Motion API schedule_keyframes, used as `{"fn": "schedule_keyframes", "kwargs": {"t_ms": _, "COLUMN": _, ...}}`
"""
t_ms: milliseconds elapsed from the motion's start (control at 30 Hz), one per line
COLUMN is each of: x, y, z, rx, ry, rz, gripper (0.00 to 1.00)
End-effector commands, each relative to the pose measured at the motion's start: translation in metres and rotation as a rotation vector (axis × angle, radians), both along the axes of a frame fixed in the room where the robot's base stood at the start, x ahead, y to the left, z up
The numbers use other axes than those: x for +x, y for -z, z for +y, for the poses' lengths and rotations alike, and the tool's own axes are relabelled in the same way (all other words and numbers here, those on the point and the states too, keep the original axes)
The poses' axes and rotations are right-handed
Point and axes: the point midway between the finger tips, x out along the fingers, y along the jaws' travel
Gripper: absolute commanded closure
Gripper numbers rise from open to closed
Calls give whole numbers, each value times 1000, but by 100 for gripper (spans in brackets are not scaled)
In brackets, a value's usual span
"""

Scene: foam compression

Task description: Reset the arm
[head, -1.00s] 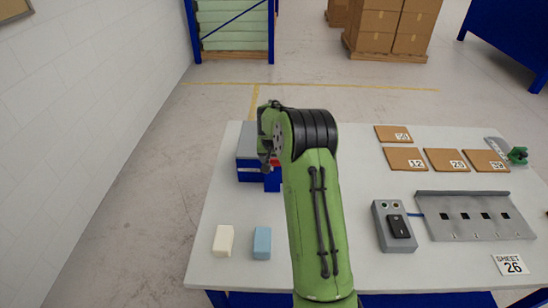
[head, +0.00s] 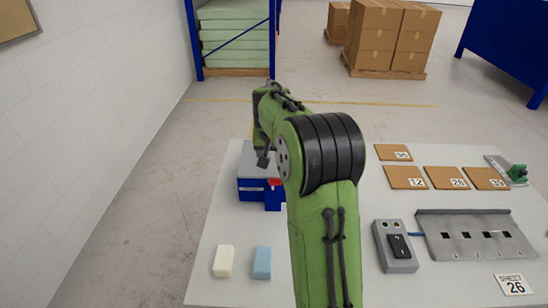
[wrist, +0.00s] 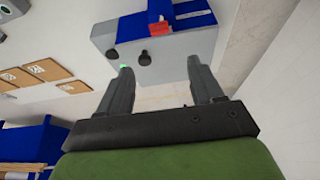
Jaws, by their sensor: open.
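My green arm (head: 322,225) rises from the bottom of the head view, bends at a black joint, and its far end is beside a grey and blue machine (head: 250,187). My gripper (wrist: 159,66) is open and empty in the wrist view. Its two dark fingers are apart, with the machine's grey body (wrist: 165,62) beyond them. In the head view only a small dark part of the gripper end shows by the machine; the fingers cannot be made out. A red part (head: 275,182) of the machine shows beside the arm.
A cream block (head: 223,261) and a light blue block (head: 262,263) lie on the white table (head: 215,225). Several numbered brown sheets (head: 445,178), a grey switch box (head: 395,248), a slotted metal plate (head: 477,238) and a card marked 26 (head: 513,284) are at right.

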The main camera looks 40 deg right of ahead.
Motion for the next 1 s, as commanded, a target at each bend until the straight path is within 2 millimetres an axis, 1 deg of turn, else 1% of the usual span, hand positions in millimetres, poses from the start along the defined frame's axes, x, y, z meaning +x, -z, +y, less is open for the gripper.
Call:
{"fn": "schedule_keyframes", "kwargs": {"t_ms": 400, "x": 0, "y": -1, "z": 1, "rx": -2, "ry": -4, "rz": -1, "gripper": 34}}
{"fn": "schedule_keyframes", "kwargs": {"t_ms": 467, "x": -5, "y": -10, "z": 11, "rx": -7, "ry": -25, "rz": -6, "gripper": 34}}
{"fn": "schedule_keyframes", "kwargs": {"t_ms": 533, "x": -19, "y": -29, "z": 34, "rx": -19, "ry": -79, "rz": -12, "gripper": 34}}
{"fn": "schedule_keyframes", "kwargs": {"t_ms": 567, "x": -30, "y": -39, "z": 47, "rx": -27, "ry": -108, "rz": -15, "gripper": 34}}
{"fn": "schedule_keyframes", "kwargs": {"t_ms": 600, "x": -46, "y": -52, "z": 67, "rx": -35, "ry": -154, "rz": -20, "gripper": 34}}
{"fn": "schedule_keyframes", "kwargs": {"t_ms": 633, "x": -60, "y": -60, "z": 82, "rx": -41, "ry": -189, "rz": -22, "gripper": 34}}
{"fn": "schedule_keyframes", "kwargs": {"t_ms": 667, "x": -75, "y": -67, "z": 96, "rx": -45, "ry": -225, "rz": -27, "gripper": 34}}
{"fn": "schedule_keyframes", "kwargs": {"t_ms": 700, "x": -96, "y": -74, "z": 113, "rx": -51, "ry": -269, "rz": -30, "gripper": 34}}
{"fn": "schedule_keyframes", "kwargs": {"t_ms": 767, "x": -128, "y": -81, "z": 137, "rx": -56, "ry": -337, "rz": -40, "gripper": 34}}
{"fn": "schedule_keyframes", "kwargs": {"t_ms": 800, "x": -150, "y": -83, "z": 151, "rx": -58, "ry": -382, "rz": -48, "gripper": 34}}
{"fn": "schedule_keyframes", "kwargs": {"t_ms": 867, "x": -184, "y": -82, "z": 170, "rx": -56, "ry": -449, "rz": -59, "gripper": 34}}
{"fn": "schedule_keyframes", "kwargs": {"t_ms": 900, "x": -205, "y": -78, "z": 180, "rx": -55, "ry": -492, "rz": -67, "gripper": 34}}
{"fn": "schedule_keyframes", "kwargs": {"t_ms": 1000, "x": -249, "y": -65, "z": 200, "rx": -45, "ry": -583, "rz": -84, "gripper": 34}}
